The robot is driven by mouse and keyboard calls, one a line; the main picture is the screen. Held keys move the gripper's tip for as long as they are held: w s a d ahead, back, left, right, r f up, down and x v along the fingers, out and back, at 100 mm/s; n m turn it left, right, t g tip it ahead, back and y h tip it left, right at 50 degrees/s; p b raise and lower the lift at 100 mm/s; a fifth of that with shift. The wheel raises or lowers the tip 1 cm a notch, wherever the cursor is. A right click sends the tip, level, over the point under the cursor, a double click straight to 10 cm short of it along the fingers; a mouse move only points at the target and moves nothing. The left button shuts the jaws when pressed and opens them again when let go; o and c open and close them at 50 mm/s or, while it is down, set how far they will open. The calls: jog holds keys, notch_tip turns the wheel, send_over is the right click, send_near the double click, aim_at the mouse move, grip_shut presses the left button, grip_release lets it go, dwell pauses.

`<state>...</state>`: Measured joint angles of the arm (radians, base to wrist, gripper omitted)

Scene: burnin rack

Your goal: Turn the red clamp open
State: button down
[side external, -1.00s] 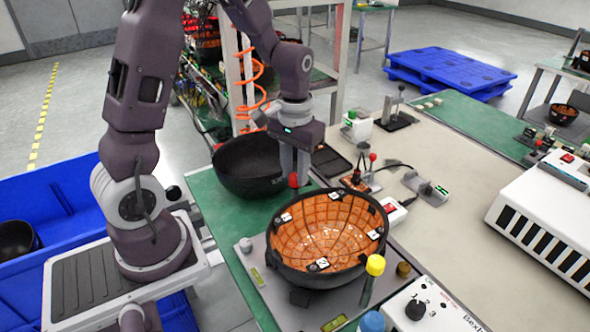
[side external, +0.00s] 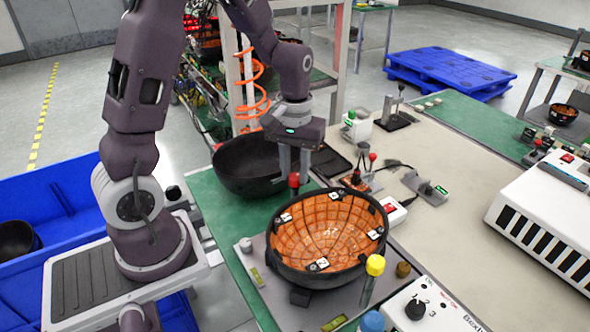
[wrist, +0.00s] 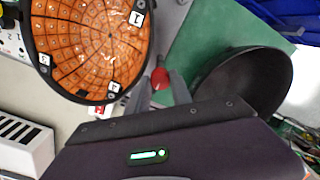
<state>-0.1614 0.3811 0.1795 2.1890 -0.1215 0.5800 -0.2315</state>
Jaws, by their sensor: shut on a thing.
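The red clamp (side external: 294,181) stands at the back left rim of a black bowl (side external: 283,266) lined with an orange grid. My gripper (side external: 296,175) points down at the clamp, with its fingers closed around the red end. In the wrist view the red clamp (wrist: 160,78) shows between the two grey fingertips, beside the bowl's rim (wrist: 152,40). The lower part of the clamp is hidden behind the bowl in the side view.
A second, empty black bowl (side external: 250,165) stands close behind my gripper on the green mat (side external: 213,197). A yellow-capped tube (side external: 373,272) and a control box with a knob (side external: 432,308) stand at the front right. The beige tabletop to the right has free room.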

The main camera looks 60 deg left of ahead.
aim_at(295, 176)
jog(key=c, duration=1.1)
grip_release()
jog(key=shift+c, duration=0.2)
notch_tip(295, 176, up, 7)
jog(key=shift+r, duration=0.1)
jog(key=s+d+r+m+t, duration=0.2)
jog(key=s+d+r+m, duration=0.1)
jog(key=s, duration=0.5)
jog(key=s+d+r+m+t, duration=0.3)
jog(key=s+d+r, duration=0.3)
jog(key=s, duration=0.2)
jog(key=shift+s+d+m+t, duration=0.2)
jog(key=shift+d+m+t, duration=0.1)
jog(key=shift+m, duration=0.5)
